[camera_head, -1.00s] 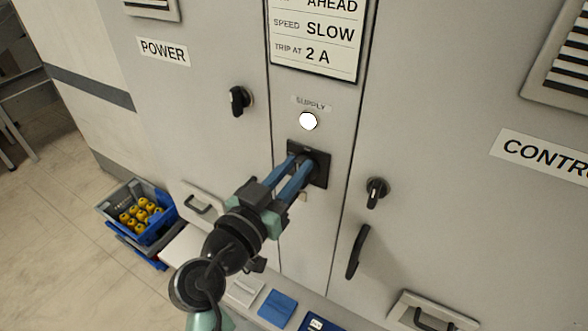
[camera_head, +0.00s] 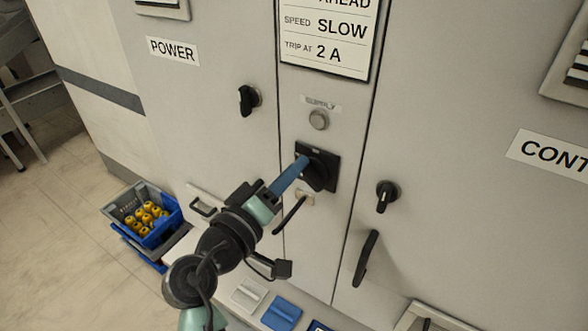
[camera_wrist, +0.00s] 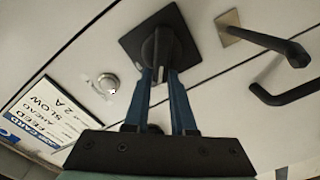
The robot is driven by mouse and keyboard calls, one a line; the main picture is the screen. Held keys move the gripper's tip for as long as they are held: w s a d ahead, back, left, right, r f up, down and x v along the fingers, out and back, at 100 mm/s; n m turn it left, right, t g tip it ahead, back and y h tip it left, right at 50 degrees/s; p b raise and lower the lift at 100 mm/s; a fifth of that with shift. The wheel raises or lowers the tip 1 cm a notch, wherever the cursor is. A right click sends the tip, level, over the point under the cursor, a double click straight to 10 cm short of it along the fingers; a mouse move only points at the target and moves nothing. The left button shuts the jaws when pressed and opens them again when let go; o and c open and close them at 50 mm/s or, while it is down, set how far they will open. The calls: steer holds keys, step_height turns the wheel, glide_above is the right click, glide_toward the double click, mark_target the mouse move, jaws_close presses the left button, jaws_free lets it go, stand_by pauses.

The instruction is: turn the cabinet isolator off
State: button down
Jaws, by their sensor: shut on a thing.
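The cabinet isolator (camera_head: 320,170) is a black rotary handle on a dark square plate on the narrow middle panel. It also shows in the wrist view (camera_wrist: 157,45), with its grip pointing down toward my fingers. My gripper (camera_head: 303,163) is shut on the isolator handle, one blue finger on each side of it in the wrist view (camera_wrist: 161,76). In the head view the fingers overlap, so only one shows clearly. The round lamp (camera_head: 319,120) under the SUPPLY label is grey and unlit.
Black turn handles sit on the left door (camera_head: 248,99) and the right door (camera_head: 387,195). A long black pull handle (camera_head: 366,258) stands out low on the right door. A blue crate (camera_head: 160,232) with yellow items is on the floor at left.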

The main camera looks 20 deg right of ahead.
steer(key=n, duration=0.3)
steer(key=shift+w+a+f+n+p, duration=0.15)
steer(key=shift+f+n+p, duration=0.2)
steer(key=shift+n+p, duration=0.05)
steer(key=shift+f+n+p, duration=0.2)
steer(key=shift+n+p, duration=0.1)
steer(key=shift+n, duration=0.55)
steer(key=shift+f+n+p, duration=0.2)
steer(key=shift+n+p, duration=0.05)
steer(key=shift+n, duration=0.6)
steer(key=c, duration=0.7)
jaws_free()
steer(key=shift+c, duration=0.2)
steer(key=b+v, duration=0.4)
steer(key=v, duration=0.9)
steer(key=shift+b, duration=0.4)
